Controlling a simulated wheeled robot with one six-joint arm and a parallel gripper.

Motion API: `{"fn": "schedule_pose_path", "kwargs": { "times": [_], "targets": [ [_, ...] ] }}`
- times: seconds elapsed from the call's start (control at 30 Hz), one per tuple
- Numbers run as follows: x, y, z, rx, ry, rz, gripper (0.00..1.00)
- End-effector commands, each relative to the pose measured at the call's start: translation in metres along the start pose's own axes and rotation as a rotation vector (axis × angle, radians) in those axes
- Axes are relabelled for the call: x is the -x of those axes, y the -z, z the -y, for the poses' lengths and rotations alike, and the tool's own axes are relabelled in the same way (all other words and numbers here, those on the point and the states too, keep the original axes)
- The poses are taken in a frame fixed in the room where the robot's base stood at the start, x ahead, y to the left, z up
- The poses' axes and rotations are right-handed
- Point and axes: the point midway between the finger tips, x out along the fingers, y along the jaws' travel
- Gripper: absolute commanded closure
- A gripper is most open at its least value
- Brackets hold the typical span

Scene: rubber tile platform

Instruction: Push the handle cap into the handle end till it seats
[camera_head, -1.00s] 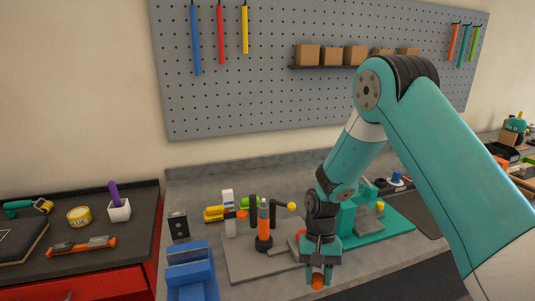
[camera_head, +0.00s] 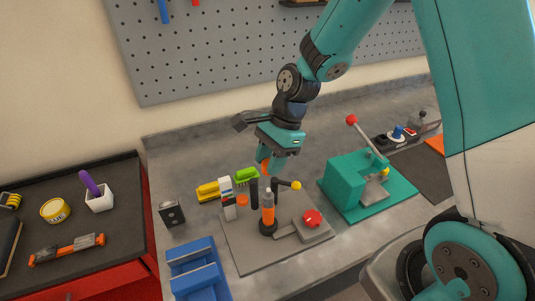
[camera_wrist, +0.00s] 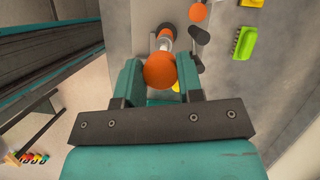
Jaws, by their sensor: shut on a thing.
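The handle (camera_head: 267,213), orange with a grey upper part, stands upright in a black round base on the grey fixture plate (camera_head: 245,256). My gripper (camera_head: 270,160) is shut on the orange handle cap (camera_head: 265,167) and holds it in the air above the fixture, apart from the handle. In the wrist view, the rounded cap (camera_wrist: 160,70) sits between the two teal fingers of my gripper (camera_wrist: 159,78). The handle (camera_wrist: 166,36) shows just beyond the cap there, partly hidden by it. The handle's open end is not clearly visible.
A black arm with a yellow knob (camera_head: 296,185) stands beside the handle, and a red knob (camera_head: 312,217) is on the plate. A teal press (camera_head: 352,180) is to the right, a blue tray (camera_head: 198,270) to the left. Yellow (camera_head: 207,191) and green (camera_head: 246,175) brushes lie behind.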

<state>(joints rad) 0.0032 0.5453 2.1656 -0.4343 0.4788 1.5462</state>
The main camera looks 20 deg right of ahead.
Motion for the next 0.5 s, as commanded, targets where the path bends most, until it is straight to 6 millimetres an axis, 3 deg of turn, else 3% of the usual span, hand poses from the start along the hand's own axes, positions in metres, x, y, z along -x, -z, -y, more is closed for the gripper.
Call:
{"fn": "schedule_pose_path", "kwargs": {
  "times": [0.27,0.5],
  "targets": [
    [0.001,-0.003,0.000,0.004,-0.003,0.003,0.94],
    [-0.023,0.006,0.000,0.008,-0.005,0.003,0.94]
  ]
}}
